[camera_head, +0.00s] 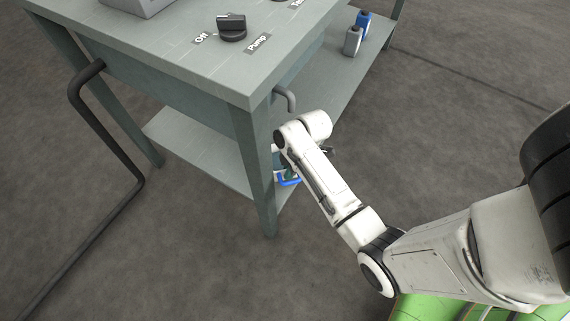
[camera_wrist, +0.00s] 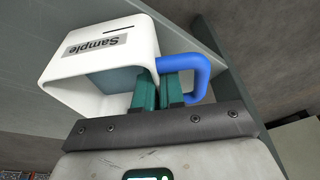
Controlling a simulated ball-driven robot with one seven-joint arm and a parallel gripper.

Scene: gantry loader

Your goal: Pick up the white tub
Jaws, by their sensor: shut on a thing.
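The white tub (camera_wrist: 97,47) shows in the wrist view, with a "Sample" label and a blue handle (camera_wrist: 205,72) on its right side. My gripper (camera_wrist: 162,88) has its green fingers close together at the tub's handle side, shut on the tub. In the head view my arm hides most of the tub. The blue handle (camera_head: 289,182) shows beside the table leg, at the level of the lower shelf. Whether the tub touches the shelf cannot be told.
A grey-green table (camera_head: 170,62) has a dial (camera_head: 232,28) labelled "Off" and "Pump". Its lower shelf (camera_head: 195,140) holds a blue bottle (camera_head: 362,22) and a grey bottle (camera_head: 352,41) at the far end. A table leg (camera_head: 254,170) stands close to my gripper. A dark pipe (camera_head: 115,140) runs along the left.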

